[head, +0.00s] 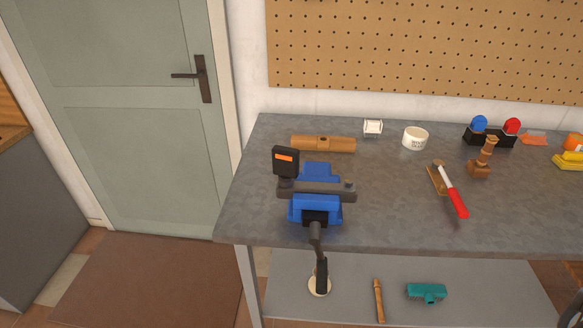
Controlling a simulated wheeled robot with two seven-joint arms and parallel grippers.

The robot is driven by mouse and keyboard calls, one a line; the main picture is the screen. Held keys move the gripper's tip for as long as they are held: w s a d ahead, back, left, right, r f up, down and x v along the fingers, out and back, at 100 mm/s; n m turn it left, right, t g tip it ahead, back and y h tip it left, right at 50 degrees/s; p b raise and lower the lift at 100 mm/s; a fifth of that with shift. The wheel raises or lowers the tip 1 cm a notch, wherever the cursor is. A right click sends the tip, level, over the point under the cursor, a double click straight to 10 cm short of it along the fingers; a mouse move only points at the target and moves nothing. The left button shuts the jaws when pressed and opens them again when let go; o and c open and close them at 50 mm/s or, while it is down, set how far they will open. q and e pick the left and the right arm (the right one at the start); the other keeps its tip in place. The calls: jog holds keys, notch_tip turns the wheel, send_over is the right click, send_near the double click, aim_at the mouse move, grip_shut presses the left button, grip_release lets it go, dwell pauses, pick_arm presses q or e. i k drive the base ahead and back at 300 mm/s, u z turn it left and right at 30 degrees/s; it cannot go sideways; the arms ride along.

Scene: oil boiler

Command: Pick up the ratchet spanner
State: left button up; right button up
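I cannot pick out a ratchet spanner for certain. A tool with a red handle (459,205) and a pale, narrow upper part lies slanted on the right half of the grey workbench (380,225). Its upper end is beside or over a small brown block (436,180), and it is too small to identify surely. A blue vise (315,207) with dark jaws stands at the bench's front left, its dark handle (317,240) hanging down. A black item with an orange patch (286,160) is at the vise's left end. Neither of my grippers is in view.
Along the back are a brown wooden piece (322,144), a white holder (373,127), a white tape roll (415,138) and blue and red round-topped items (479,124). A wooden object (484,160) stands right. A lower shelf (470,295) holds a teal item (427,292). Mid-bench is clear.

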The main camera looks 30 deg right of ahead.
aim_at(462, 211)
jog(key=z, duration=1.3)
